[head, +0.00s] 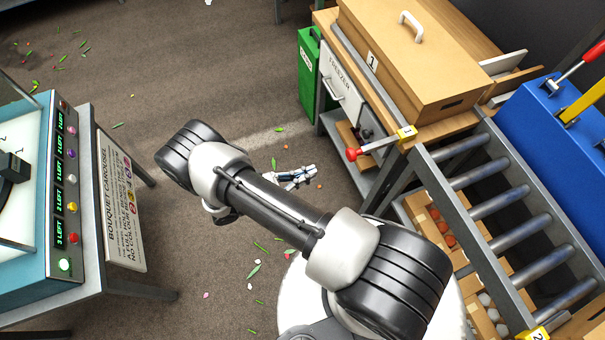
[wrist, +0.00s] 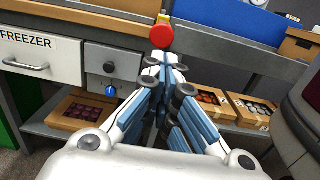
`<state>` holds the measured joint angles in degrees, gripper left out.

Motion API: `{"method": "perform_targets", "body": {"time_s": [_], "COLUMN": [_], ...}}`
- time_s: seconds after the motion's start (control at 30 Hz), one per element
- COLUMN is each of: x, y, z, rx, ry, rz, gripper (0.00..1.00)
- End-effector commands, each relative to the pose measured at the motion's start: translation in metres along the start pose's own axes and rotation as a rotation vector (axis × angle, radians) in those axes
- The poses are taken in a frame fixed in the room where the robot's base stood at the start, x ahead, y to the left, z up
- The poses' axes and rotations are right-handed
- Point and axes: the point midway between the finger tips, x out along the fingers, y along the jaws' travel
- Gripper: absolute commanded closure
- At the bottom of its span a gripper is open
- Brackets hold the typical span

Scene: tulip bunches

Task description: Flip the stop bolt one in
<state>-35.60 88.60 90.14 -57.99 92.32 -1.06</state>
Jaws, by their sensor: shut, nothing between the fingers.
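The stop bolt one is a metal rod with a red knob (head: 352,154) and a yellow tag marked 1 (head: 406,132). My gripper (head: 314,172) is shut and empty, with blue-and-white fingers together, left of and below the knob in the head view. In the wrist view my fingertips (wrist: 165,62) point at the knob; I cannot tell whether they touch.
A roller track (head: 505,205) runs along the right, with another yellow tag marked 2 (head: 533,333). A brown box (head: 405,60) sits on the bench above the freezer drawer (head: 340,87). A bouquet carousel (head: 45,215) stands left. Open floor lies between.

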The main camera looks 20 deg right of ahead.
Motion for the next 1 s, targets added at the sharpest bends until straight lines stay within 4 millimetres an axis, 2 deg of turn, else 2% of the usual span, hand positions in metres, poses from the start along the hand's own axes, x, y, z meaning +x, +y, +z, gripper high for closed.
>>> {"method": "perform_targets", "body": {"time_s": [0.03, 0.2, 0.4, 0.6, 1.0], "x": [0.013, 0.050, 0.081, 0.095, 0.096], "y": [-0.001, -0.001, -0.001, -0.001, 0.000], "z": [0.000, 0.000, -0.001, -0.001, -0.001], "rx": [-0.004, -0.002, -0.001, 0.000, 0.000], "ry": [0.000, 0.000, 0.002, 0.002, 0.002], "rz": [-0.006, -0.006, -0.004, -0.002, -0.001], "gripper": [1.00, 1.00, 1.00, 1.00, 1.00]}}
